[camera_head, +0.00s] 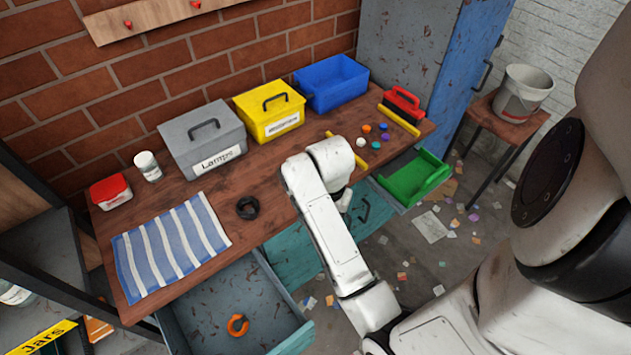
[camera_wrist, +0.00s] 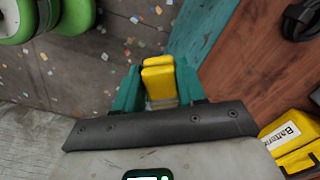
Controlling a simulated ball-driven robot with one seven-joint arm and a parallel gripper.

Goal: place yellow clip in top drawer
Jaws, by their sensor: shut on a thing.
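The yellow clip (camera_wrist: 159,72) is held between the teal fingers of my gripper (camera_wrist: 158,90) in the wrist view. My gripper is shut on it, and the clip sticks out past the fingers. In the head view my own arm hides the fingers and the clip, near the bench's front edge. A grey-blue drawer (camera_head: 203,313) is pulled open below the left part of the bench, with an orange ring (camera_head: 237,325) inside. The head view shows my gripper's end to the right of this drawer, apart from it.
A green tray (camera_head: 413,178) juts out at the bench's right. Scraps litter the floor.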

